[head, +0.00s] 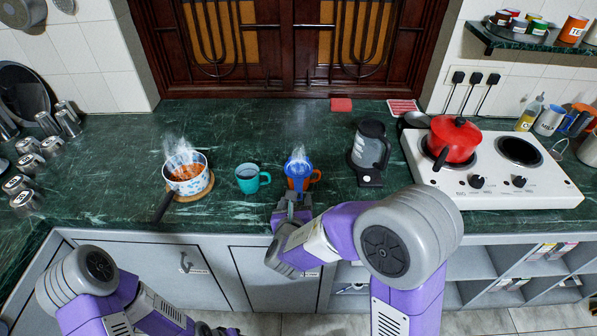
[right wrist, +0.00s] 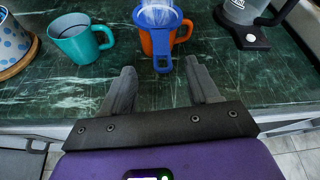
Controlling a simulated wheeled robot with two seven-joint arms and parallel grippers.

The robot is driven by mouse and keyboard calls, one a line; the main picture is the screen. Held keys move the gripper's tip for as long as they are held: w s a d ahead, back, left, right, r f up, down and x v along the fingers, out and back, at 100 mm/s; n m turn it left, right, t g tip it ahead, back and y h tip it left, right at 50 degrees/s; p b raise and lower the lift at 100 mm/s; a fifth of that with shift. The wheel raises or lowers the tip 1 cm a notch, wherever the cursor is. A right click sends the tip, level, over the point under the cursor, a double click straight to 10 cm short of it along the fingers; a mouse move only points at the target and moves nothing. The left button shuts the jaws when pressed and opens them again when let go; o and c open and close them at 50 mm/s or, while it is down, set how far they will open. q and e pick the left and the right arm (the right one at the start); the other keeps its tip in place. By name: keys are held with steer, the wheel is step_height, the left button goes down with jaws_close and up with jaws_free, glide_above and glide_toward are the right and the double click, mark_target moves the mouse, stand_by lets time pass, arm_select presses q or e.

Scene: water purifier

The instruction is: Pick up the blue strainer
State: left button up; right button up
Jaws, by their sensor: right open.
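The blue strainer (head: 298,167) rests on top of the orange mug (head: 313,177) on the green marble counter, with steam above it. In the right wrist view, the strainer (right wrist: 160,20) has its blue handle (right wrist: 162,62) pointing towards me. The orange mug (right wrist: 180,36) shows beneath it. My right gripper (head: 292,203) is at the near side of the strainer. In the right wrist view its two fingers (right wrist: 162,82) are apart, on either side of the handle's line, with nothing between them. My left gripper is mostly cut off at the bottom edge of the head view.
A teal mug (head: 247,179) stands just left of the strainer.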

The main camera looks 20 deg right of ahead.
mark_target(298, 180)
steer(key=x, duration=0.2)
steer(key=b+x, duration=0.1)
steer(key=x, duration=0.2)
steer(key=shift+s+d+f, duration=0.1)
steer(key=shift+s+f, duration=0.1)
steer(key=shift+w+d, duration=0.15)
steer(key=shift+w, duration=0.2)
jaws_close()
